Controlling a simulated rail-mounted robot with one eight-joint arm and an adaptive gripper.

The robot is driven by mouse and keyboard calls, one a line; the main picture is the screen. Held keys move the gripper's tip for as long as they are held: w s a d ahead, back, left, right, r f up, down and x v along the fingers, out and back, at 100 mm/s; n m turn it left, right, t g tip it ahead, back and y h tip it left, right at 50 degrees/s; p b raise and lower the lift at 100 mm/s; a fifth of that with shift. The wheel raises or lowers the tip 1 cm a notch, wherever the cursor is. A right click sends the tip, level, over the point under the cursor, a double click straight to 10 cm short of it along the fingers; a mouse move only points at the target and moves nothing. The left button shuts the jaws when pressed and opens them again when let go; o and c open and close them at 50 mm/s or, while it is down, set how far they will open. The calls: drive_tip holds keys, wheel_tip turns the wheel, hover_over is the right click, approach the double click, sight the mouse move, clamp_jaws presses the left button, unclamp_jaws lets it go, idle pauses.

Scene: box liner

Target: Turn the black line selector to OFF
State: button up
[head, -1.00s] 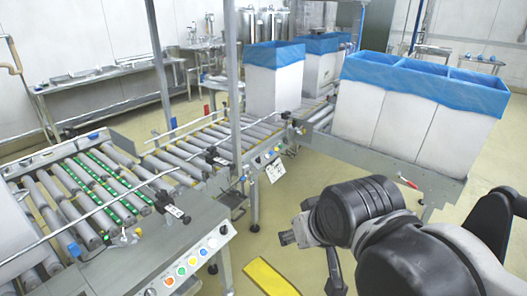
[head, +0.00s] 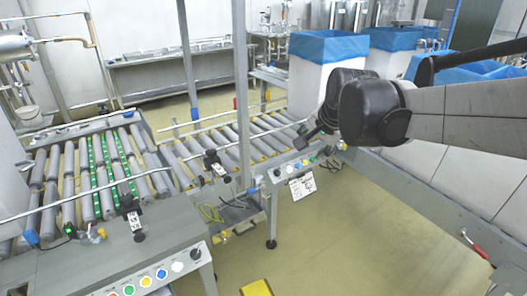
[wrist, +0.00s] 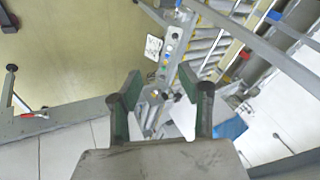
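A black selector knob (head: 196,253) stands at the right end of the front control panel (head: 150,275), beside a row of coloured buttons. Its pointing direction and label are too small to read. A second panel (head: 305,168) with coloured buttons and a dark knob (head: 277,172) is on the middle conveyor's side. My gripper (head: 305,138) is in front of the tall white bin, above the second panel in the picture. In the wrist view my gripper (wrist: 164,95) is open, its green-padded fingers apart with nothing held. The second panel (wrist: 168,55) shows beyond the fingers.
Roller conveyors (head: 100,175) run across the left and middle. Tall white bins with blue liners (head: 328,48) stand at the back. An upright grey post (head: 241,90) rises beside the middle conveyor. Open yellowish floor (head: 330,240) lies in front of the second panel.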

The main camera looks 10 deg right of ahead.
drive_tip(key=w+f+m+b, duration=0.2)
drive_tip(key=w+f+m, duration=0.15)
drive_tip(key=w, duration=0.65)
drive_tip(key=m+y+b, duration=0.1)
drive_tip(key=m+b, duration=0.3)
drive_tip(key=m, duration=0.6)
hover_over(279, 171)
drive_tip(key=s+d, duration=0.2)
drive_tip(key=s, duration=0.6)
wheel_tip(279, 171, down, 24)
drive_tip(key=b+x, duration=0.4)
drive_tip(key=x, duration=1)
drive_tip(key=shift+s+d+f, duration=0.15)
drive_tip(key=shift+s, duration=0.05)
drive_tip(key=shift+n, duration=0.25)
drive_tip(key=c, duration=0.9)
